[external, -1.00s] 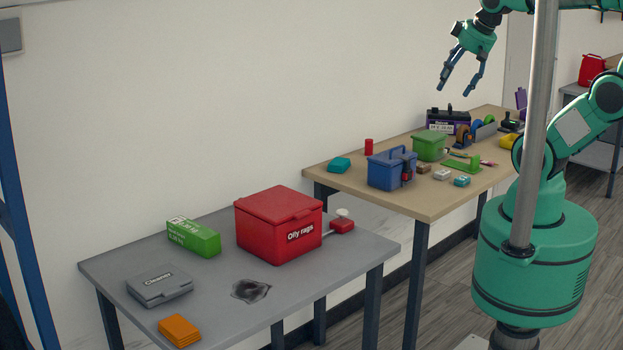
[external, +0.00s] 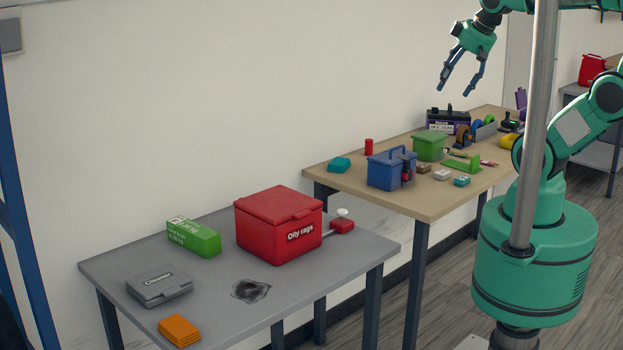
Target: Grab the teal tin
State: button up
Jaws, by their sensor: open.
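Two teal things are on the wooden table (external: 430,205). A smaller teal box (external: 461,181) with a pale patch on top lies near the front edge, beside a small white box. I cannot tell for sure which one is the tin. My gripper (external: 455,91) hangs high above the back of the wooden table, fingers spread and pointing down, empty. It is well clear of both teal things.
The blue toolbox (external: 385,172), green bin (external: 430,147), small white box (external: 441,174), green bracket (external: 463,165) and black-purple case (external: 447,121) crowd the wooden table. A grey table (external: 215,285) with a red box (external: 278,225) stands nearer. A metal pole (external: 533,130) crosses the view.

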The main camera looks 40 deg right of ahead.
dwell(0.4)
jog(key=w+d+f+g+b, duration=0.1)
jog(key=w+d+f, duration=0.5)
jog(key=d, duration=0.3)
jog(key=w+d+f+g+b, duration=0.1)
jog(key=w+d+f, duration=0.4)
jog(key=w+d, duration=0.25)
jog(key=s+d+f+g+b, duration=0.1)
jog(key=d+f+g, duration=0.1)
jog(key=d+f, duration=1.6)
jog(key=shift+s+d+f, duration=0.15)
jog(key=shift+d+f, duration=0.15)
jog(key=shift+d, duration=0.75)
jog(key=b, duration=0.2)
send_over(465, 178)
jog(key=shift+a+f, duration=0.15)
jog(key=shift+f, duration=2)
jog(key=shift+a+f, duration=0.1)
jog(key=shift+f, duration=2.05)
